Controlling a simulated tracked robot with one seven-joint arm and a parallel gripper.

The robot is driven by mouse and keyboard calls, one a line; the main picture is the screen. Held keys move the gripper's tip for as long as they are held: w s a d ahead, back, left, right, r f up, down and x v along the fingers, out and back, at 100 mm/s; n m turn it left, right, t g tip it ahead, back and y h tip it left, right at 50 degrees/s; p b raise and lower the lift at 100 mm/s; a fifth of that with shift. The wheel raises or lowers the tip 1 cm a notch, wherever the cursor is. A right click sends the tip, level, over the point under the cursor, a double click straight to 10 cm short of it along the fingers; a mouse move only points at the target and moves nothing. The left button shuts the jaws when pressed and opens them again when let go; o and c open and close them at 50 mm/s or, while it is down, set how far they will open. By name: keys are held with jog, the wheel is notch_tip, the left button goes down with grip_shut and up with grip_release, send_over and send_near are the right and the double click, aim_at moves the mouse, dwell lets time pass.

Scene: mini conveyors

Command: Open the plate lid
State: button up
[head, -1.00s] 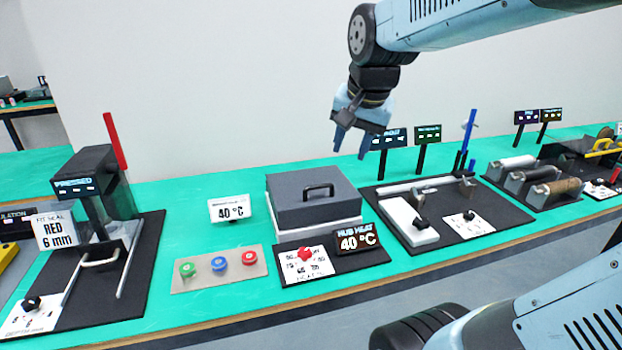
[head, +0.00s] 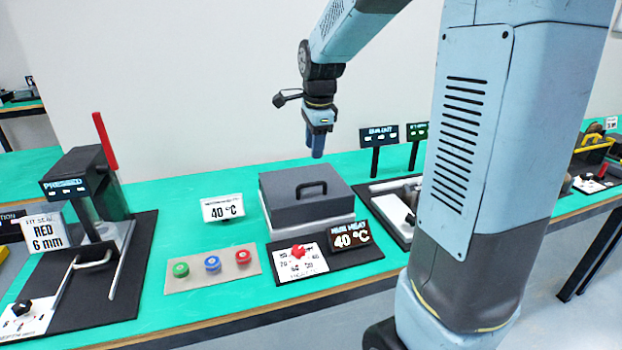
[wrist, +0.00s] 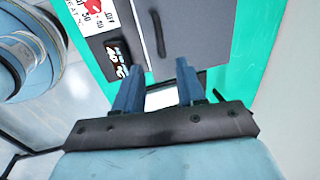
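The plate lid (head: 285,186) is a dark grey box-shaped cover with a black bar handle (head: 311,187) on its top. It lies shut on a pale base (head: 325,223). My gripper (head: 317,155) is in the air above and behind the lid's right side, apart from it, fingers pointing down. In the wrist view my gripper (wrist: 158,65) shows two blue fingers spread apart with nothing between them. The lid (wrist: 187,30) and its handle (wrist: 157,32) lie beyond the fingertips there.
A red knob (head: 299,250) and a 40 °C display (head: 349,236) stand in front of the lid. A panel with green, blue and red buttons (head: 213,263) is at left front. A black press (head: 88,190) stands further left. Sign posts (head: 377,150) stand behind right.

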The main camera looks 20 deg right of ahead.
aim_at(311, 184)
jog(key=f, duration=0.3)
jog(key=w+f, duration=0.1)
jog(key=f, duration=0.3)
jog(key=w+f, duration=0.1)
jog(key=f, duration=0.3)
jog(key=shift+w+f, duration=0.15)
jog(key=shift+c, duration=0.5)
grip_shut()
jog(key=shift+a, duration=0.15)
